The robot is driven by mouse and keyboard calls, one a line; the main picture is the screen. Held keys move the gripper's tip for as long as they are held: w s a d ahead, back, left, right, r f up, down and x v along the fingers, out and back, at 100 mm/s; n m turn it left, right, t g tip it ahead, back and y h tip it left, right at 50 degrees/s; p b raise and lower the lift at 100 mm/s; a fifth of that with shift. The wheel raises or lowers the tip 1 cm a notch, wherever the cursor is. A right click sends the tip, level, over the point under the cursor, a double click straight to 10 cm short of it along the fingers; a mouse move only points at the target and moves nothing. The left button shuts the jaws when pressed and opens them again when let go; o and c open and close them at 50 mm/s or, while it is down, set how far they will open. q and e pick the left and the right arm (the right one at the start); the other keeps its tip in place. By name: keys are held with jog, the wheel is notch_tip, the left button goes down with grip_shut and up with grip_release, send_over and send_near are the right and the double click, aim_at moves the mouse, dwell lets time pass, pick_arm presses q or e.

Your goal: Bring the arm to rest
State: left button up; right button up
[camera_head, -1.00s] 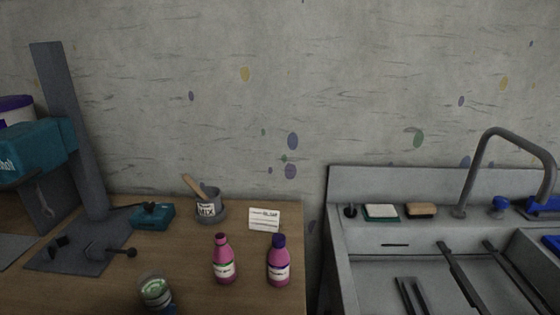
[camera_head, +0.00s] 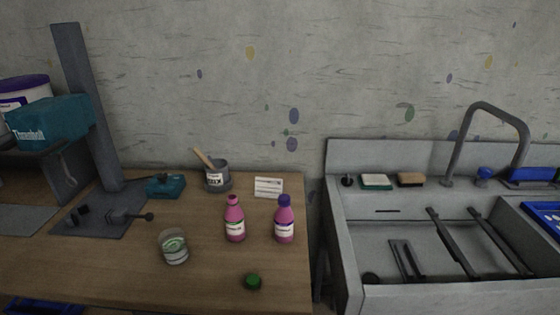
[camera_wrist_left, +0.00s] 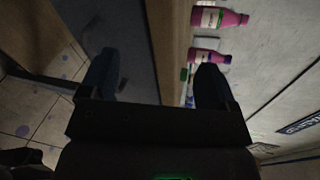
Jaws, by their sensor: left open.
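My left gripper (camera_wrist_left: 155,82) shows in the left wrist view with its two dark fingers spread wide and nothing between them. Beyond its fingers are the side of the wooden table and two pink bottles (camera_wrist_left: 219,18), which look sideways in this view. Neither arm shows in the head view. My right gripper is in no frame.
On the wooden table (camera_head: 110,265) stand a pink bottle with a pink cap (camera_head: 235,222), one with a purple cap (camera_head: 284,222), a glass jar (camera_head: 173,248), a green cap (camera_head: 253,282) and a grey mortar (camera_head: 217,172). A metal sink (camera_head: 400,212) stands at right.

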pick_arm(q)
jog(key=s+a+f+n+g, duration=0.1)
jog(key=s+n, duration=0.4)
jog(key=n, duration=0.5)
jog(key=s+a+f+n+g+y, duration=0.1)
jog(key=s+f+n, duration=0.4)
jog(key=n, duration=0.6)
jog(key=shift+s+a+f+g, duration=0.2)
jog(key=shift+a+f+g, duration=0.35)
jog(key=shift+a, duration=0.4)
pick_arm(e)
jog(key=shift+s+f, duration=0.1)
pick_arm(q)
jog(key=shift+r, duration=0.1)
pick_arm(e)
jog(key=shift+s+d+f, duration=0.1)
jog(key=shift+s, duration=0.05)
